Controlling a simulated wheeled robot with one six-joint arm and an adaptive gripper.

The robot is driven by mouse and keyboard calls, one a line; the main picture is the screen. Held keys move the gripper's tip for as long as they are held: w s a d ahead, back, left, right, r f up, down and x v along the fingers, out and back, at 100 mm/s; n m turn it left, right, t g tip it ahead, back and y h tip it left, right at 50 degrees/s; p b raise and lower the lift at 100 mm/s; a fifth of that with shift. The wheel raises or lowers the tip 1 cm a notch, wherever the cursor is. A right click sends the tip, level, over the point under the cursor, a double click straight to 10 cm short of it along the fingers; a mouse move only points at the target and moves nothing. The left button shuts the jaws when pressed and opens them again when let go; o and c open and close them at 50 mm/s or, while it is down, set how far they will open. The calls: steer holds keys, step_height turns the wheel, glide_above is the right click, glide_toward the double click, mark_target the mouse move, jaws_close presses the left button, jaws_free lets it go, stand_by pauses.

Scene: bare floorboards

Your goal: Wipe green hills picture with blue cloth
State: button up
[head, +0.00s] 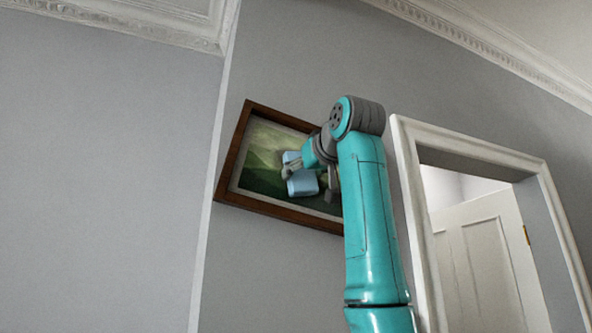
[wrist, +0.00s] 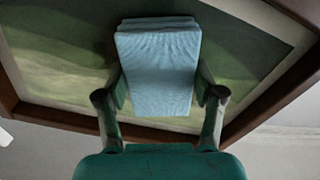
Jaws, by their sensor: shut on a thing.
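The green hills picture (head: 261,162) hangs on the grey wall in a brown wooden frame with a pale inner border. Its green surface (wrist: 55,70) fills most of the wrist view behind the cloth. The folded light blue cloth (head: 302,184) is in front of the picture's lower middle. In the wrist view the cloth (wrist: 158,70) sits between both fingers of my gripper (wrist: 160,96), which is shut on it. I cannot tell whether the cloth touches the picture. My arm hides the picture's right part in the head view.
A white door frame (head: 412,190) with a white panelled door (head: 490,262) stands to the right of the picture. A wall corner (head: 213,165) runs down to its left. Ornate moulding (head: 490,55) runs along the ceiling. The wall left of the picture is bare.

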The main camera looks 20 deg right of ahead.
mark_target(274, 156)
steer(key=shift+d+f, duration=0.2)
steer(key=shift+d, duration=0.95)
steer(key=shift+d+f, duration=0.2)
steer(key=shift+d, duration=0.9)
steer(key=shift+d+f, duration=0.2)
steer(key=shift+d, duration=0.95)
steer(key=shift+w+d+r, duration=0.1)
steer(key=shift+d+r, duration=0.05)
steer(key=shift+r, duration=0.7)
steer(key=shift+a+r, duration=0.4)
steer(key=shift+a, duration=1.85)
steer(key=shift+a+r, duration=0.35)
steer(key=shift+a, duration=1.9)
steer(key=shift+a+r, duration=0.4)
steer(key=shift+a, duration=1.85)
steer(key=shift+d+r, duration=0.15)
steer(key=shift+r, duration=0.7)
steer(key=d+f, duration=0.2)
steer(key=d, duration=1.1)
steer(key=shift+d+f, duration=0.25)
steer(key=shift+s, duration=0.2)
steer(key=shift+s, duration=2.9)
